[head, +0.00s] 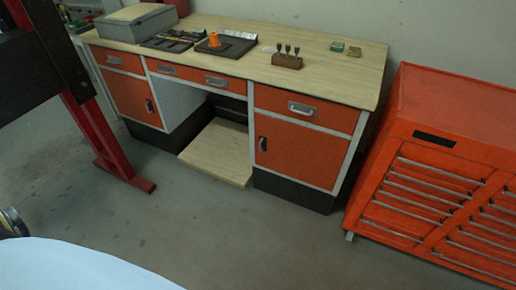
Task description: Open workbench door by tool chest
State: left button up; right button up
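The workbench (340,75) stands against the back wall, with a wooden top and orange fronts. Its right door (298,154), the one beside the tool chest, is orange and looks shut. A dark vertical handle (262,144) sits at that door's left edge. The red-orange tool chest (450,110) stands to the right of the workbench, with many silver drawer handles. Neither of my grippers shows in the head view.
A left door (130,98) and a drawer (300,108) on the workbench look shut. A low wooden shelf (218,155) sits in the knee space. A red post (105,140) stands at left. Grey floor (220,225) is clear before the right door.

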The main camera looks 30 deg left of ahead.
aim_at(311, 156)
jog(key=z, duration=0.1)
jog(key=k, duration=0.4)
jog(key=u, duration=1.6)
jog(key=i, duration=1.15)
jog(key=u, duration=0.35)
jog(key=i, duration=1.35)
jog(key=z, duration=1.5)
jog(key=i, duration=0.45)
jog(key=z, duration=0.35)
